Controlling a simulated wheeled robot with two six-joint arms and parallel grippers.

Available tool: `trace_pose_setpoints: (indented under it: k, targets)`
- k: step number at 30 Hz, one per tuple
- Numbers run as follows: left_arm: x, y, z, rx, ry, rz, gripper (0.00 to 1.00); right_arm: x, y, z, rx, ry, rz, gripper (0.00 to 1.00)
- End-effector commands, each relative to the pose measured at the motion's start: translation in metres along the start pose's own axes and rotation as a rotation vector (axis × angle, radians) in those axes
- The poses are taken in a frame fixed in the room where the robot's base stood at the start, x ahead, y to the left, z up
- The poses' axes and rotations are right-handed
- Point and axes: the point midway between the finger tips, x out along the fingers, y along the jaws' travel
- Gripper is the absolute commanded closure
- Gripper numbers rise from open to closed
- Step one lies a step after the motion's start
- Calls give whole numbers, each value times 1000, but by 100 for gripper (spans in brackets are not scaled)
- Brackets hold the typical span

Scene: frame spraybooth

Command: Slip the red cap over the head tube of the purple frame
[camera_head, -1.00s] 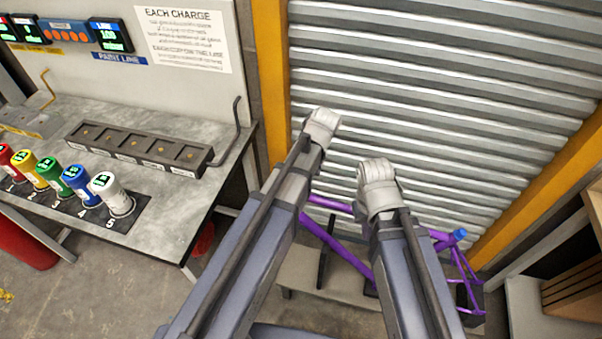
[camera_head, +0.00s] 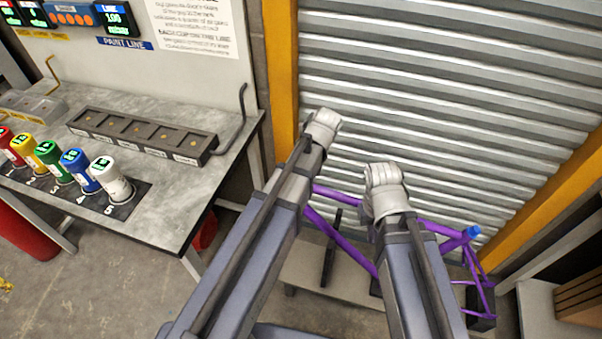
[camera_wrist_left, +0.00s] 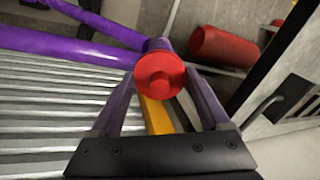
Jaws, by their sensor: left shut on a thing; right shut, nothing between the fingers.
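In the left wrist view my left gripper (camera_wrist_left: 160,92) is shut on the red cap (camera_wrist_left: 159,76), whose round face is turned to the camera. A short purple tube end of the frame (camera_wrist_left: 60,43) shows right behind the cap. I cannot tell whether the cap is around that tube or just in front of it. In the head view the purple frame (camera_head: 340,239) is partly hidden behind my arms, and the red cap and left fingers are hidden. The far end of my right arm (camera_head: 385,190) stands in front of the frame; its fingers hardly show.
A blue cap (camera_head: 473,232) is on the frame's right part. The grey bench (camera_head: 170,210) at left carries several coloured numbered cans and a dark slotted rack (camera_head: 140,134). A corrugated shutter (camera_head: 450,100) stands behind. A red cylinder (camera_wrist_left: 218,47) is near the cap in the wrist view.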

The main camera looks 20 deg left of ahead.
Motion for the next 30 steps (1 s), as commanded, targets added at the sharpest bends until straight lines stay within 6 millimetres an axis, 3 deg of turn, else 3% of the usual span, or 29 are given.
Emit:
trace_pose_setpoints:
  k: [12, 13, 18, 30]
  targets:
    - [3, 0, 0, 0, -1, 1, 72, 3, 0, 0, 0, 0, 0, 100]
    - [3, 0, 0, 0, -1, 1, 19, 3, 0, 0, 0, 0, 0, 100]
    - [2, 0, 0, 0, -1, 1, 0, 2, 0, 0, 0, 0, 0, 100]
    - [2, 1, 1, 1, -2, 3, 0, 3, 0, 0, 0, 0, 0, 100]
